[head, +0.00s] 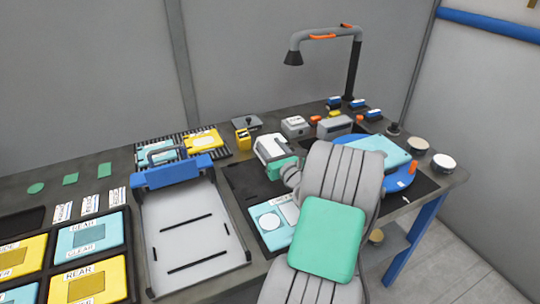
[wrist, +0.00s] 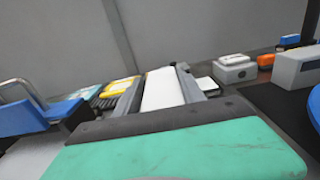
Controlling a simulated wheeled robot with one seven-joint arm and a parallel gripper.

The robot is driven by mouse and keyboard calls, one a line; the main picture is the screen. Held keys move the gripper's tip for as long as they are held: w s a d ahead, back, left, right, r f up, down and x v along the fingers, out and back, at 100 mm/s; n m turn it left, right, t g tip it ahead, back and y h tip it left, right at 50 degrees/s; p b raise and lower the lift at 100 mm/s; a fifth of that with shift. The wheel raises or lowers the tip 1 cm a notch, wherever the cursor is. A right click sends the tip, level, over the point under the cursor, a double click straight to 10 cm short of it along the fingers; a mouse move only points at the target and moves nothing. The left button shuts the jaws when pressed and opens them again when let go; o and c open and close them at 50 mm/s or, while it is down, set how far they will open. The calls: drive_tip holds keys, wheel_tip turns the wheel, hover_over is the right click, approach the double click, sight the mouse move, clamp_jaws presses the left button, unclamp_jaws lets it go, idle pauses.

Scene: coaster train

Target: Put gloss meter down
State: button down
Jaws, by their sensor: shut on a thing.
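The gloss meter, which I take to be the white block (head: 268,146) between my fingers, also shows in the wrist view (wrist: 162,91). My gripper (head: 274,151) is shut on it, with one grey finger on each side in the wrist view. The block is over the back part of the black mat (head: 240,178) on the workbench. I cannot tell whether its underside touches the mat. My arm and its teal cover hide part of the mat and the bench's front right.
A light blue and white panel (head: 265,219) lies on the mat. A blue turntable (head: 404,181) carrying a light blue panel (head: 376,149) is on the right. A grey tray with a blue clamp bar (head: 172,175) is on the left. Small boxes (head: 295,126) and a lamp (head: 352,75) stand behind.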

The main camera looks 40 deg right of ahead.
drive_tip(key=shift+f, duration=1.55)
drive_tip(key=shift+f+b, duration=0.45)
drive_tip(key=shift+f, duration=0.15)
drive_tip(key=c, duration=0.7)
unclamp_jaws()
drive_tip(key=shift+r+p, duration=0.35)
drive_tip(key=shift+r, duration=0.2)
drive_tip(key=b+v, duration=0.1)
drive_tip(key=v, duration=1)
drive_tip(key=shift+s+a, duration=0.25)
drive_tip(key=shift+s, duration=0.15)
